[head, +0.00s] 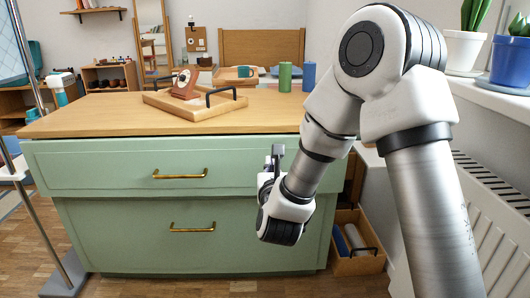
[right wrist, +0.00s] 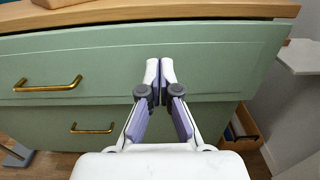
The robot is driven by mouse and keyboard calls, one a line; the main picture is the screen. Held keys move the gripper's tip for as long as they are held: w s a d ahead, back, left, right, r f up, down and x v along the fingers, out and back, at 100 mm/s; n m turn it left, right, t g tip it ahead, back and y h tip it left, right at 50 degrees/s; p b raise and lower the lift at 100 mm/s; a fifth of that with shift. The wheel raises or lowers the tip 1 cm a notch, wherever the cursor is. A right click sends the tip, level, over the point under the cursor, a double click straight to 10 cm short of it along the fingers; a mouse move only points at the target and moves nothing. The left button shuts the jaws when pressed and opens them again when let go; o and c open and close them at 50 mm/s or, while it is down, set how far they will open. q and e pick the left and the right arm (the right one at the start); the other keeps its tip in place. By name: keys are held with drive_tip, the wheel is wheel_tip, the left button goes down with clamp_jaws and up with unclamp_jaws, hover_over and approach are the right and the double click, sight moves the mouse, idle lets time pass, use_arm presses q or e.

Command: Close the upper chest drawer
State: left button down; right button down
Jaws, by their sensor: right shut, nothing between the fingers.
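A green chest with a wooden top (head: 100,118) stands in front of me. Its upper drawer (head: 90,168) has a brass handle (head: 180,174) and its front juts out past the lower drawer (head: 120,235), so it stands somewhat open. My right gripper (head: 274,156) is shut and empty at the right part of the upper drawer front, to the right of the handle. In the right wrist view the closed fingertips (right wrist: 160,72) overlap the upper drawer front (right wrist: 110,65); I cannot tell whether they touch it. My left gripper is out of view.
A wooden board with black handles (head: 170,104), a green cylinder (head: 285,77) and a blue cylinder (head: 309,77) stand on the chest. A box (head: 345,265) is on the floor at right, near a radiator (head: 495,215). A metal stand (head: 50,230) is at left.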

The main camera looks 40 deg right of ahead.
sight(268, 139)
drive_tip(key=b+x, duration=0.1)
drive_tip(key=x, duration=0.6)
drive_tip(key=b+x, duration=0.1)
drive_tip(key=x, duration=0.3)
drive_tip(key=shift+w+d+f+b, duration=0.15)
drive_tip(key=shift+f+b, duration=0.1)
drive_tip(key=shift+b, duration=0.05)
drive_tip(key=shift+w+d+r, duration=0.1)
drive_tip(key=shift+w+d, duration=0.05)
drive_tip(key=shift+w, duration=0.05)
drive_tip(key=x, duration=0.4)
drive_tip(key=shift+w+d, duration=0.15)
drive_tip(key=shift+w, duration=0.05)
drive_tip(key=shift+r, duration=0.35)
drive_tip(key=shift+b, duration=0.3)
